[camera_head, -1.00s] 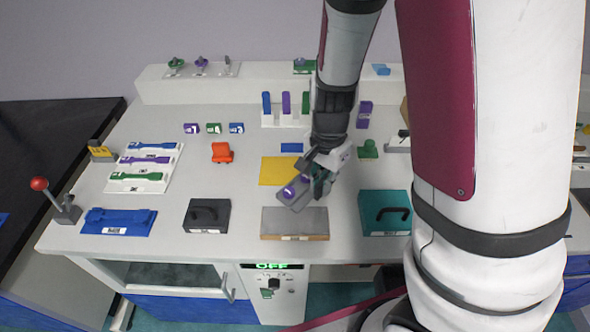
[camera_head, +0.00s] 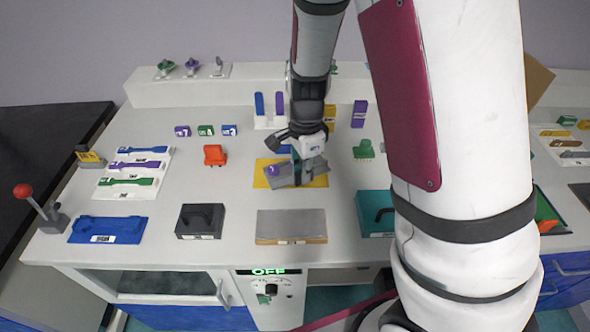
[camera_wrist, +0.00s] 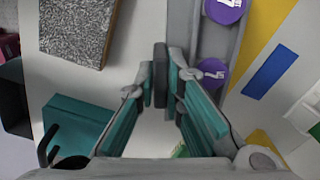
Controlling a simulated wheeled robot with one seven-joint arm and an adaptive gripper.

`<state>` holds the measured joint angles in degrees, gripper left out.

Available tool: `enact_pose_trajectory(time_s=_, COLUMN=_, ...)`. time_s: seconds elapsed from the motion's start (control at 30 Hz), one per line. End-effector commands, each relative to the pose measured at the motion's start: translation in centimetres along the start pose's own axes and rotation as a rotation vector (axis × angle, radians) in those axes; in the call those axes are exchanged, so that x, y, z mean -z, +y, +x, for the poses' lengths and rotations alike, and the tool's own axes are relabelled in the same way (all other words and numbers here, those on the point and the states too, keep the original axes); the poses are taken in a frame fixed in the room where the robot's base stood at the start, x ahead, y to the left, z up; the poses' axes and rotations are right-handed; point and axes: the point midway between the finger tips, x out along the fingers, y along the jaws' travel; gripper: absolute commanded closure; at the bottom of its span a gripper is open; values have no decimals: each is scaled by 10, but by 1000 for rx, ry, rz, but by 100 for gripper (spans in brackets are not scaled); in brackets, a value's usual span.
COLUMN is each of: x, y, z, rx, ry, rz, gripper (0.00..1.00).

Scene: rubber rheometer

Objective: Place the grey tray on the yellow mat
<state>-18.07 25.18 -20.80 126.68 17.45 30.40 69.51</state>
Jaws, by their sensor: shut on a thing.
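The grey tray (camera_head: 285,181) is over the yellow mat (camera_head: 320,180) in the head view and hides much of it. I cannot tell whether it touches the mat or hovers just above. My gripper (camera_head: 299,164) is above the tray, shut on it. The wrist view shows the gripper fingers (camera_wrist: 163,78) closed on a dark grey upright part beside the long tray body (camera_wrist: 236,52). Purple round pieces (camera_wrist: 214,72) with white marks lie in the tray. Yellow mat (camera_wrist: 272,38) shows to the tray's right there.
A grey plate on a wooden block (camera_head: 291,224) is in front of the mat. A black handled block (camera_head: 200,221) and a teal handled block (camera_head: 373,210) stand either side. An orange item (camera_head: 215,155) is left, a green one (camera_head: 364,149) right, a blue block (camera_head: 283,149) behind.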

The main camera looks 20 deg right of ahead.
Motion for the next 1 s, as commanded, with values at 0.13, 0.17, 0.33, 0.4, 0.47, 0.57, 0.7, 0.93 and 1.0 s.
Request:
enact_pose_trajectory(time_s=0.13, x=0, y=-30, z=3, rx=1, ry=1, rz=0, gripper=100)
enact_pose_trajectory(time_s=0.17, x=0, y=-34, z=4, rx=0, ry=0, rz=0, gripper=100)
enact_pose_trajectory(time_s=0.33, x=-1, y=-46, z=5, rx=0, ry=0, rz=0, gripper=100)
enact_pose_trajectory(time_s=0.4, x=-1, y=-46, z=8, rx=-2, ry=0, rz=0, gripper=100)
enact_pose_trajectory(time_s=0.47, x=-1, y=-46, z=14, rx=-4, ry=0, rz=0, gripper=100)
enact_pose_trajectory(time_s=0.57, x=0, y=-45, z=28, rx=-4, ry=-1, rz=2, gripper=100)
enact_pose_trajectory(time_s=0.7, x=-1, y=-46, z=40, rx=-1, ry=-1, rz=1, gripper=100)
enact_pose_trajectory(time_s=0.93, x=-1, y=-46, z=40, rx=0, ry=-1, rz=0, gripper=100)
enact_pose_trajectory(time_s=1.0, x=-1, y=-46, z=42, rx=0, ry=-1, rz=0, gripper=100)
